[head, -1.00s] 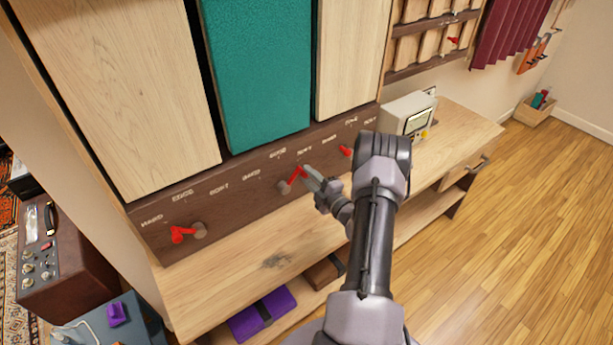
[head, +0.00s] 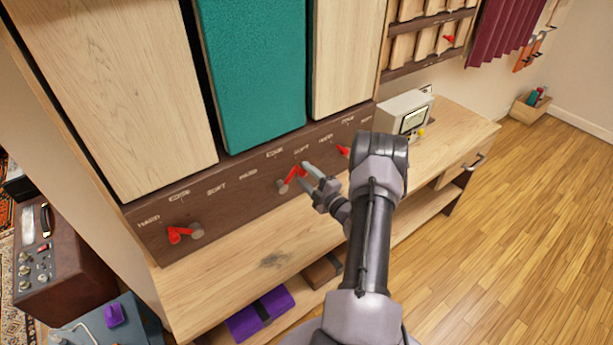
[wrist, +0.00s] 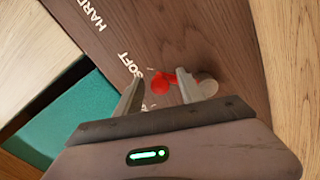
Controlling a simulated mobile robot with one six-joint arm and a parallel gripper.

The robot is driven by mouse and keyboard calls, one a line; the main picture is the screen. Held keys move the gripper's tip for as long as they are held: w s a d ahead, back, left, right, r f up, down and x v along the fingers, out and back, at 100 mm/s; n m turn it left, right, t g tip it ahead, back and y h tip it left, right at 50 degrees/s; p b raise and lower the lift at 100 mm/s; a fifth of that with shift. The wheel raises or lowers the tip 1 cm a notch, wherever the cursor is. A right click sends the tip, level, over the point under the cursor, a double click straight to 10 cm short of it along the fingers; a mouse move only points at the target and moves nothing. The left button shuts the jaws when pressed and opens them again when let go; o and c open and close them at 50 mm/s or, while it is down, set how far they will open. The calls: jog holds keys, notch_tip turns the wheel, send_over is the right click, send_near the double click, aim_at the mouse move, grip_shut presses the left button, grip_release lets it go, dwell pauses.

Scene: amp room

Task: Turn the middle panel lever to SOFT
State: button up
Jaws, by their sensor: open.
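The middle panel lever (head: 292,178) is red, with a grey round pivot, on the dark brown strip below the teal panel (head: 255,75). Its arm points up and right from the pivot, towards the SOFT label (head: 301,149). In the wrist view the red lever end (wrist: 160,83) shows between my two fingers, beside the SOFT lettering (wrist: 132,66), with the pivot (wrist: 205,88) to the right. My gripper (head: 309,174) is open around the lever's end. I cannot tell whether either finger touches it.
The left red lever (head: 180,234) and the right red lever (head: 343,151) sit on the same strip. A wooden bench (head: 225,275) runs below it. A beige device (head: 405,115) stands on the bench at the right.

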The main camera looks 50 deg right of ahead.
jog(key=shift+s, duration=0.15)
jog(key=p+v, duration=0.2)
jog(key=v, duration=1.5)
jog(key=shift+s, duration=0.1)
